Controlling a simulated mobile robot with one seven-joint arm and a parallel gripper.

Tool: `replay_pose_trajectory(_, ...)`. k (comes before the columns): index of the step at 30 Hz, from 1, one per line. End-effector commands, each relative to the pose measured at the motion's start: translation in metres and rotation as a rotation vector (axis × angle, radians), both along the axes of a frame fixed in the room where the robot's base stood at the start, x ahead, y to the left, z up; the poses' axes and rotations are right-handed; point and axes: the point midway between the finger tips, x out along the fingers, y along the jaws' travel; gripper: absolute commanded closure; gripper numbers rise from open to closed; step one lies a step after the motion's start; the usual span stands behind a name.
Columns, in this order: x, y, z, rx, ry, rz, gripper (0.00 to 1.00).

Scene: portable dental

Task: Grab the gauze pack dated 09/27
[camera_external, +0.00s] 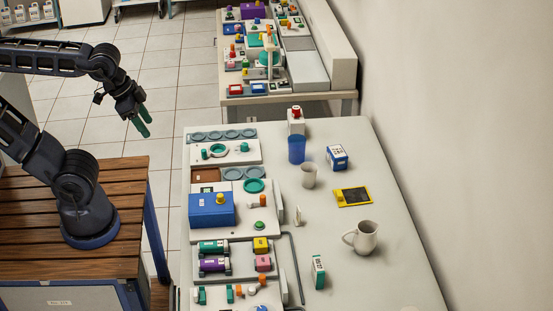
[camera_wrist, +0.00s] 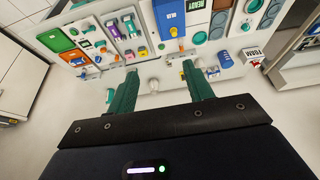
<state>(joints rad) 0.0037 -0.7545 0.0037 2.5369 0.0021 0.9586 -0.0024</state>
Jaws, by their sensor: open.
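No date reading 09/27 is legible in either view, so I cannot tell which item is the gauze pack. Two small printed packs stand on the pale table: a blue-and-white one (camera_external: 337,157) toward the back right and a green-and-white one (camera_external: 318,271) near the front. My gripper (camera_external: 140,128) is open and empty, raised left of the table and well apart from both packs. In the wrist view its two green fingers (camera_wrist: 160,82) are spread, with nothing between them.
Dental modules, including a blue box (camera_external: 211,211), crowd the left side. A wall bounds the right. Another cluttered table (camera_external: 290,98) stands behind.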

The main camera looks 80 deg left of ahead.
Motion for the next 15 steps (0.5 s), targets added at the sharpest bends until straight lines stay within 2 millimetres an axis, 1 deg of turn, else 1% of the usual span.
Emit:
replay_pose_trajectory(3,0.0000,0.0000,0.0000,0.000,0.000,0.000,0.49)
replay_pose_trajectory(5,0.0000,0.0000,0.0000,0.000,0.000,0.000,0.53)
replay_pose_trajectory(12,0.0002,0.0000,0.0001,0.000,0.000,-0.001,0.53)
replay_pose_trajectory(15,0.0042,-0.0013,0.0008,0.001,0.004,-0.015,0.53)
